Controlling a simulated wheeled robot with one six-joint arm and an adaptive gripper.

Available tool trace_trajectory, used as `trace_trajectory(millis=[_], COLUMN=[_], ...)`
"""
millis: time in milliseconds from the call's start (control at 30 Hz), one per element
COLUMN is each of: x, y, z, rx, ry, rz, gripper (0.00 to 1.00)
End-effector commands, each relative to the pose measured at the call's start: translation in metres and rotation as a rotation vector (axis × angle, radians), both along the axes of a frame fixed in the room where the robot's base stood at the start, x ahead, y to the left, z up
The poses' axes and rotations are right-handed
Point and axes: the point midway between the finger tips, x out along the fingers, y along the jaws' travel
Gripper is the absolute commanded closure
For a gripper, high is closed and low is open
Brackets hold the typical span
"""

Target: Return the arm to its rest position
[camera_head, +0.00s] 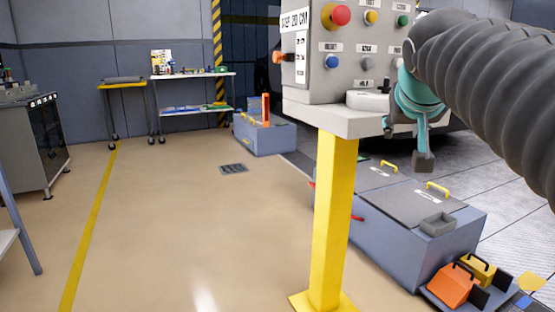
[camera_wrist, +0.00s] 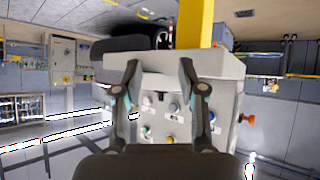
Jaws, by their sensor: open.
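My gripper (camera_head: 406,147) shows in the head view at the upper right, in front of the lower right of a grey control box (camera_head: 318,62). Its teal and grey fingers point down, and my dark ribbed arm comes in from the right edge. In the wrist view my gripper (camera_wrist: 159,70) is open, its two fingers apart with nothing held between them. The control box (camera_wrist: 160,128) appears upside down behind the fingers there. I cannot tell how far the fingers are from it.
The box stands on a yellow post (camera_head: 334,215) with a ledge (camera_head: 325,122) bearing a pale round object (camera_head: 367,101). Blue-grey lidded chests (camera_head: 390,238) and an orange case (camera_head: 453,285) lie to the right. A white shelf cart (camera_head: 195,76) stands behind. The floor at left-centre is clear.

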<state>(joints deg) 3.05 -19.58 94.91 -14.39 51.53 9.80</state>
Motion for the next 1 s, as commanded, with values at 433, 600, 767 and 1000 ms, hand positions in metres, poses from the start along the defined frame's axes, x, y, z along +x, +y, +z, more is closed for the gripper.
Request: trace_trajectory(millis=[433, 600, 767, 1000], x=[-0.112, -0.168, -0.196, -0.198], y=[0.045, 0.059, 0.065, 0.066], z=[-0.192, -0.245, -0.259, -0.247], rx=[0.095, 0.145, 0.158, 0.153], ry=[0.370, 0.461, 0.475, 0.448], rz=[0.154, 0.179, 0.186, 0.193], gripper=[0.59, 0.59, 0.59, 0.59])
